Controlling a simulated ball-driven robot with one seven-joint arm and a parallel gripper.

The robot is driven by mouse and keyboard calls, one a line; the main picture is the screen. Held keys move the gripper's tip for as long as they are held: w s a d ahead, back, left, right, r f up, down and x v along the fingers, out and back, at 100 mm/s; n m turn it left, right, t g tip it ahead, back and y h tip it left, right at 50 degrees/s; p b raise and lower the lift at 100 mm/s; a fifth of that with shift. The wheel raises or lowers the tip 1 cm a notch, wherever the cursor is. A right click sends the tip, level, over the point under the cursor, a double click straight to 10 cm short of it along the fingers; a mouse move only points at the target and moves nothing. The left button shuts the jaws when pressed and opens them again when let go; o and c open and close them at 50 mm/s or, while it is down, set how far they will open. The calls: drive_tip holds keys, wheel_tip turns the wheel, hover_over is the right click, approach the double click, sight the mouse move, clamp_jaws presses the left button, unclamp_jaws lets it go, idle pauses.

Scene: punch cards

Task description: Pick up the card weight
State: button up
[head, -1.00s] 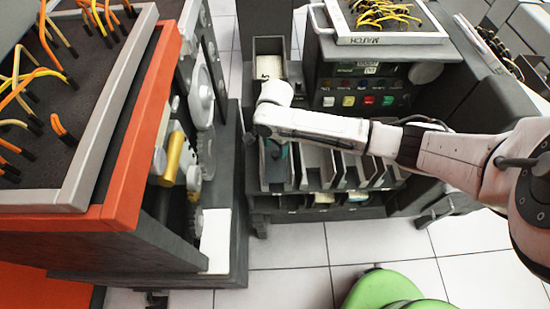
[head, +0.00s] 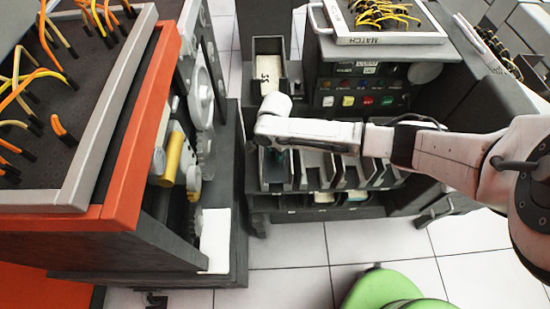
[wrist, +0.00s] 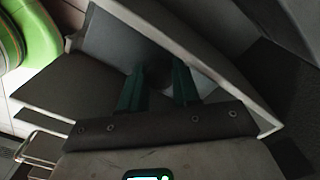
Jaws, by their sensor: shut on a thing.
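The card weight seems to be the dark, rounded thing (wrist: 157,76) between my fingertips in the wrist view; it is dim and its full shape is hard to tell. My gripper (wrist: 159,70) has two dark green fingers, shut on it, inside a narrow grey-walled pocket. In the head view my white forearm and wrist hang over the leftmost pocket (head: 275,175) of the sorter rack. They hide most of the gripper there, and the weight cannot be made out.
More open pockets (head: 347,173) stand in a row to the right. A tall hopper (head: 268,45) with pale cards stands behind my wrist. An orange-edged machine (head: 130,130) fills the left. A green stool (head: 385,290) stands on the tiled floor in front.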

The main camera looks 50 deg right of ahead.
clamp_jaws()
drive_tip(key=shift+r, duration=0.1)
